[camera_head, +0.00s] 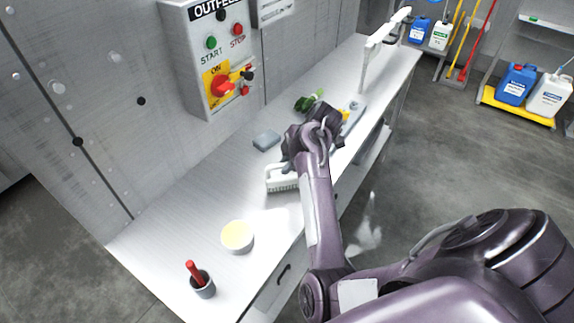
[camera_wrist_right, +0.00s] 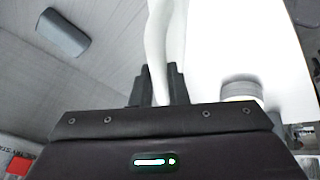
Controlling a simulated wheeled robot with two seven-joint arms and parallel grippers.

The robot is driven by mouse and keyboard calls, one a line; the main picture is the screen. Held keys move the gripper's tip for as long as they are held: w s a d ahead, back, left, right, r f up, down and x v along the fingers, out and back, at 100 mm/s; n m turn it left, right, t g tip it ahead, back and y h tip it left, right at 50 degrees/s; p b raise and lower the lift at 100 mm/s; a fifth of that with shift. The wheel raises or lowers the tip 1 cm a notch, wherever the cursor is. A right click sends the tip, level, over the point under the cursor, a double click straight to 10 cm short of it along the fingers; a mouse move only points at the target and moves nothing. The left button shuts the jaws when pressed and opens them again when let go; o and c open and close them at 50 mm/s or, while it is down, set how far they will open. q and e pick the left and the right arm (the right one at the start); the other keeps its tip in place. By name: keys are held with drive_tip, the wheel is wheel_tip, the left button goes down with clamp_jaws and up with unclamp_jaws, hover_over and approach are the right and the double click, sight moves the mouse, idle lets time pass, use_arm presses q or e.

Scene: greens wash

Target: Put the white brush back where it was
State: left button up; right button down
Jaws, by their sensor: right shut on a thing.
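The white brush (camera_head: 282,179) is on or just above the metal counter in the middle of the head view, bristles down. My right gripper (camera_head: 288,164) is over it and shut on it; my forearm covers part of that spot. In the right wrist view the brush's white handle (camera_wrist_right: 163,45) rises between the two dark fingers (camera_wrist_right: 158,88). I cannot tell whether the bristles touch the counter. My left gripper is not in view.
Green items (camera_head: 309,101) lie behind my wrist. A control box (camera_head: 215,60) is on the back wall.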

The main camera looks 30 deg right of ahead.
drive_tip(key=shift+f, duration=0.45)
drive_tip(key=shift+s+f, duration=0.1)
drive_tip(key=c, duration=1.4)
unclamp_jaws()
drive_tip(key=shift+f, duration=0.1)
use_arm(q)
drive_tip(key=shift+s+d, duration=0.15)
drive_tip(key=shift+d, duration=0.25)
